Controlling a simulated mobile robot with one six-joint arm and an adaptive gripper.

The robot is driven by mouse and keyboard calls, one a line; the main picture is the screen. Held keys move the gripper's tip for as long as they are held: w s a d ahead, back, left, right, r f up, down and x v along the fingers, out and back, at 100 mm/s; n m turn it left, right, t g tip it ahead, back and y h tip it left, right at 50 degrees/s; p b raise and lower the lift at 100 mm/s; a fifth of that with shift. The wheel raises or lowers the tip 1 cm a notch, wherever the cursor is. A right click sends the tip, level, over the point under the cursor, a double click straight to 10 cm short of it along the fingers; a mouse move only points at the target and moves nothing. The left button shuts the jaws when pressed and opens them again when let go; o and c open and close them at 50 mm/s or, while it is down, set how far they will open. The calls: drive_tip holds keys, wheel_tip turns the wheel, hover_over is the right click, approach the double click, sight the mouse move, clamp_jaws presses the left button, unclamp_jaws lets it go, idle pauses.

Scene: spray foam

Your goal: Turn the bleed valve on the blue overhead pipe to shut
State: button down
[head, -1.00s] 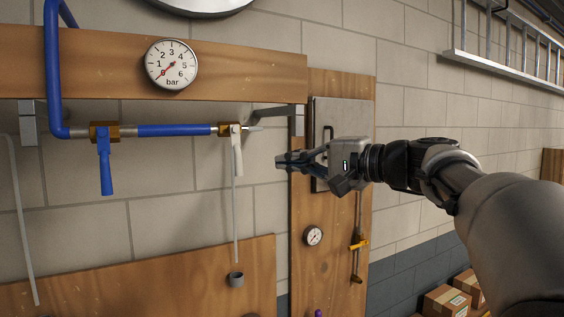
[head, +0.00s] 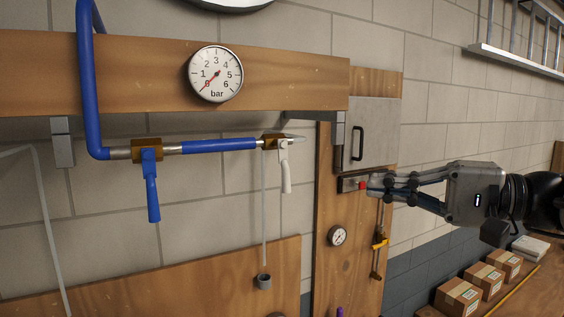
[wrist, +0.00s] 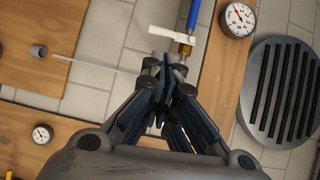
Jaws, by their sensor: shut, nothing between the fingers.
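The blue pipe (head: 218,145) runs along under a wooden beam. A brass valve with a white lever (head: 285,172) sits at its right end. The lever hangs down, across the pipe's line; it also shows crosswise in the wrist view (wrist: 170,35). A second brass valve with a blue lever (head: 151,187), also hanging down, sits further left on the pipe. My gripper (head: 374,186) is shut and empty, to the right of the white lever and apart from it, fingers pointing left. In the wrist view its fingertips (wrist: 165,62) appear just below the white lever.
A round gauge (head: 216,74) is on the beam. A thin tube hangs from the white-levered valve to a small grey cup (head: 264,281). A small box with a red button (head: 351,184) appears beside my fingertips. A grey panel (head: 372,130) with a handle is above it. Cardboard boxes (head: 458,297) are lower right.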

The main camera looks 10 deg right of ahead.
drive_tip(key=p, duration=0.2)
approach(285, 168)
drive_tip(key=w+a+f, duration=0.2)
drive_tip(key=w+a, duration=0.2)
drive_tip(key=w, duration=0.2)
drive_tip(key=shift+s+d+f, duration=0.15)
drive_tip(key=shift+s, duration=0.1)
drive_tip(key=shift+a+f+m+y+b, duration=0.1)
drive_tip(key=shift+a+m+y+b, duration=0.25)
drive_tip(key=shift+b, duration=0.55)
